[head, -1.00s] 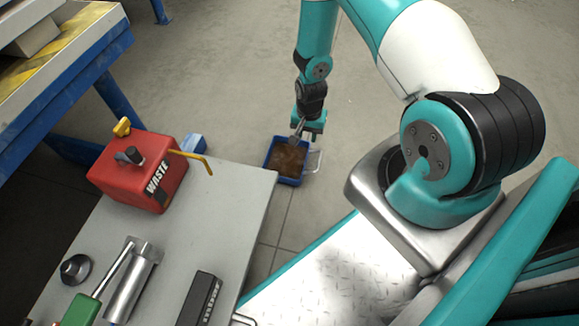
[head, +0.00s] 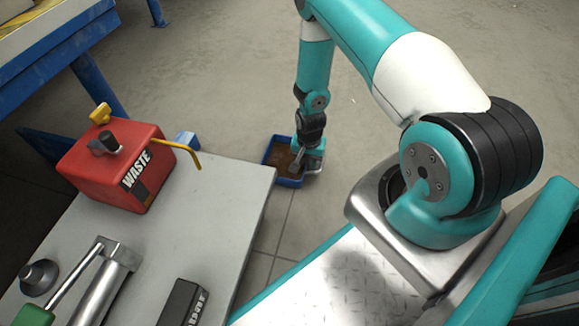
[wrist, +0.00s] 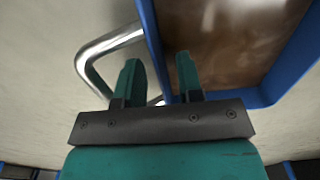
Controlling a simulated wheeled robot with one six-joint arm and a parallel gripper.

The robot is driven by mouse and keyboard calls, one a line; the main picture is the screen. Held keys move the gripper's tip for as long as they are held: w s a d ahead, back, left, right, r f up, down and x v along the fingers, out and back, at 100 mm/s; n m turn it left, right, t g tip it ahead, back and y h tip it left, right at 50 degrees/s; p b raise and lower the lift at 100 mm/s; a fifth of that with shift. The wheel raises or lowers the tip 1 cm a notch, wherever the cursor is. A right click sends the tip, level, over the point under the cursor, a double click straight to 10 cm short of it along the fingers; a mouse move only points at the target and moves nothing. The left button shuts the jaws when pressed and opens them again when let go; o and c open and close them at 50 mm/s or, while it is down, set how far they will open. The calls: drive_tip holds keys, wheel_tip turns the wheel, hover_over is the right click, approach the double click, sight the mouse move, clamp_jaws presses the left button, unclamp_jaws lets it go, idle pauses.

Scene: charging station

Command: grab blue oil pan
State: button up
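The blue oil pan (head: 267,158) sits on the floor just past the grey table's corner, with brown oil inside. In the wrist view the pan (wrist: 296,65) fills the upper right, and its bent metal handle (wrist: 112,42) sticks out from its left wall. My gripper (head: 305,168) is low over the pan's handle side, pointing down. In the wrist view its two teal fingers (wrist: 159,80) are apart; the handle loop runs behind the left finger and the pan's wall shows between them. I cannot tell whether either finger touches the pan.
The grey table (head: 222,215) stands left of the pan and holds a red waste can (head: 115,165), a black box (head: 182,303) and metal tools. A small blue object (head: 187,140) shows beyond the table. Open concrete floor lies behind the pan.

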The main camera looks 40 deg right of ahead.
wheel_tip(320, 180, down, 2)
drive_tip(key=shift+f+b, duration=0.1)
drive_tip(key=shift+b, duration=0.2)
drive_tip(key=shift+r, duration=0.2)
clamp_jaws()
